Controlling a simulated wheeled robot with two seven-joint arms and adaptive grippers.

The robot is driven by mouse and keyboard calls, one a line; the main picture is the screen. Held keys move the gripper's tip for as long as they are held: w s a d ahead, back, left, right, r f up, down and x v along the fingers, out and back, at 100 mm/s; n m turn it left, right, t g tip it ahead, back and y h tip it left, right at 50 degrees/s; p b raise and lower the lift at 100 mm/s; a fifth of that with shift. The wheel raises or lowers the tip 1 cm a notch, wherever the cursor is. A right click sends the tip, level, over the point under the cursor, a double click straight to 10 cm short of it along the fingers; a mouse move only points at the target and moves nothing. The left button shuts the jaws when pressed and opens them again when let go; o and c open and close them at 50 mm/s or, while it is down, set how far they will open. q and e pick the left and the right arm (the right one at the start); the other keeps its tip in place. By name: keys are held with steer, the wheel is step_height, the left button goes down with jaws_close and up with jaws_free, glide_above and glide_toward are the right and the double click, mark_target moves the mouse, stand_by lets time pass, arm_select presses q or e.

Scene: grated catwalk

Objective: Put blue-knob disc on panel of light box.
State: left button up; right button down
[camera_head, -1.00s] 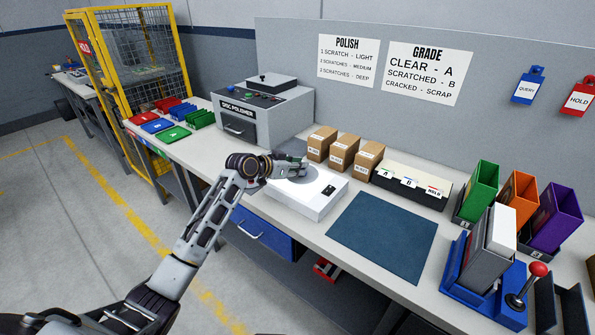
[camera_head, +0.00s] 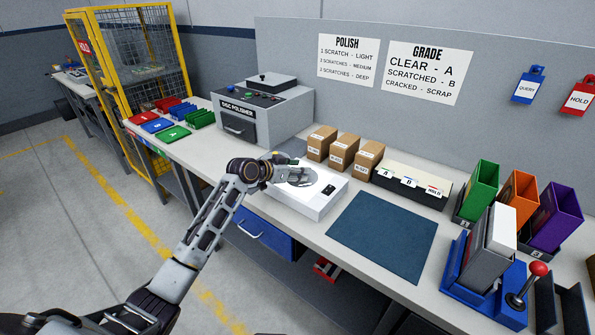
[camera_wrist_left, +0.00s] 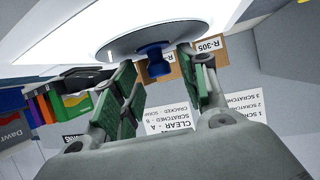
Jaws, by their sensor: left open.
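The light box (camera_head: 315,199) is a white box on the bench with a bright top panel, which also shows glowing in the wrist view (camera_wrist_left: 60,36). The grey disc (camera_head: 301,179) lies flat on this panel, toward its back left part. In the left wrist view the disc (camera_wrist_left: 120,47) has a blue knob (camera_wrist_left: 154,64) at its centre. My left gripper (camera_head: 286,163) is beside the disc; in the wrist view its green-padded fingers (camera_wrist_left: 157,80) are spread apart, with the knob just beyond and between the tips, apparently untouched. My right gripper is out of view.
Cardboard boxes (camera_head: 341,152) stand close behind the light box, with the disc polisher (camera_head: 262,117) at the back left. A file tray (camera_head: 411,185) is to the right. The dark blue mat (camera_head: 378,238) is bare.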

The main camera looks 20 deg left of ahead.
arm_select(q)
steer(key=shift+r, duration=0.15)
steer(key=shift+s+a+r, duration=0.1)
steer(key=shift+s+a, duration=0.1)
steer(key=shift+s, duration=0.05)
steer(key=shift+s+a+r, duration=0.15)
steer(key=shift+s+a, duration=0.05)
steer(key=shift+s, duration=0.1)
steer(key=v, duration=1)
steer(key=shift+s+a+r, duration=0.1)
steer(key=shift+s+r, duration=0.05)
steer(key=shift+s, duration=0.05)
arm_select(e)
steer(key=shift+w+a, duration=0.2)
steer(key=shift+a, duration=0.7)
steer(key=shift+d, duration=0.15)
